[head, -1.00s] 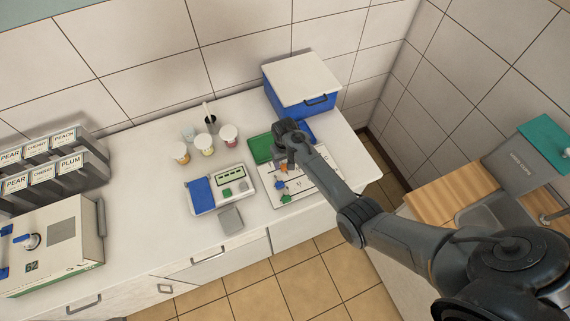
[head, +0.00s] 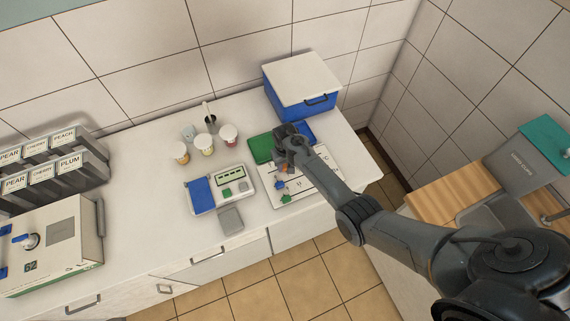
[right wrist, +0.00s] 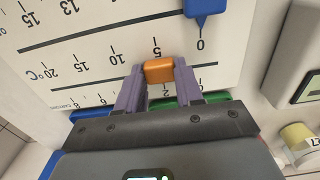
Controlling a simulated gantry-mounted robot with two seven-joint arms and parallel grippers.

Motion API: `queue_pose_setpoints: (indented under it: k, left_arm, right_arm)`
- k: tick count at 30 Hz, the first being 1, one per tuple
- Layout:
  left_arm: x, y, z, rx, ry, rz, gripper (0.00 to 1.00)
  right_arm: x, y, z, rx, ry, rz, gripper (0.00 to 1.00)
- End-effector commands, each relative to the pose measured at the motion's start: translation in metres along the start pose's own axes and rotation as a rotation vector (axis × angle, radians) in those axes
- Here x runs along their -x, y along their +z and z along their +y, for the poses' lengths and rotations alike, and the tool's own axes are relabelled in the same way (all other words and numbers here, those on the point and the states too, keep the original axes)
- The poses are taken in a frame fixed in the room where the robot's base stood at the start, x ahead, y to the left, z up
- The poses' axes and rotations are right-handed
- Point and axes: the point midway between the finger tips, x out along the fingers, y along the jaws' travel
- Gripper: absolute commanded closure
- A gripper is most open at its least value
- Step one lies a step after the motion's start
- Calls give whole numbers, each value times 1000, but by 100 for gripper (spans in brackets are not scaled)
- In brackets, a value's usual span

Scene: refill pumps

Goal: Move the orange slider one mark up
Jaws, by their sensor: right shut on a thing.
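The orange slider (right wrist: 159,70) sits on a dark slot line of the white scale board (right wrist: 105,20), close to a mark labelled 2. My right gripper (right wrist: 158,76) is shut on it, with a purple finger on each side. In the head view the right gripper (head: 284,166) reaches down onto the board (head: 318,185), and it mostly hides the orange slider (head: 287,170). A blue slider (right wrist: 205,8) sits on another slot near 0; it also shows in the head view (head: 279,184). A green slider (head: 286,199) is nearer the front edge. My left gripper is out of view.
Green (head: 261,148) and blue (head: 304,132) trays lie behind the board. A blue box with a white lid (head: 301,78) stands at the back. A device with a display (head: 233,181) and several cups (head: 206,145) are to the left.

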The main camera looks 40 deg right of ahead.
Motion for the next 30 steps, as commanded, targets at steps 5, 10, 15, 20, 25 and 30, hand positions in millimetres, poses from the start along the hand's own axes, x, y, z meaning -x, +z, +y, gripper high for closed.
queue_pose_setpoints:
  k: [5,10,15,20,25,30]
  left_arm:
    - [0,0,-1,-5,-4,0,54]
    - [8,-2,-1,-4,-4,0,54]
    - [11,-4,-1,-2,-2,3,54]
    - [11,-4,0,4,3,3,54]
    - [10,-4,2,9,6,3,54]
    - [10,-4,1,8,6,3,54]
  right_arm:
    - [0,0,0,0,0,0,100]
    - [3,0,12,-1,0,-1,100]
    - [0,0,25,0,0,-1,100]
    - [0,0,24,0,0,0,100]
    - [0,0,24,0,0,0,41]
    - [0,0,24,0,0,0,38]
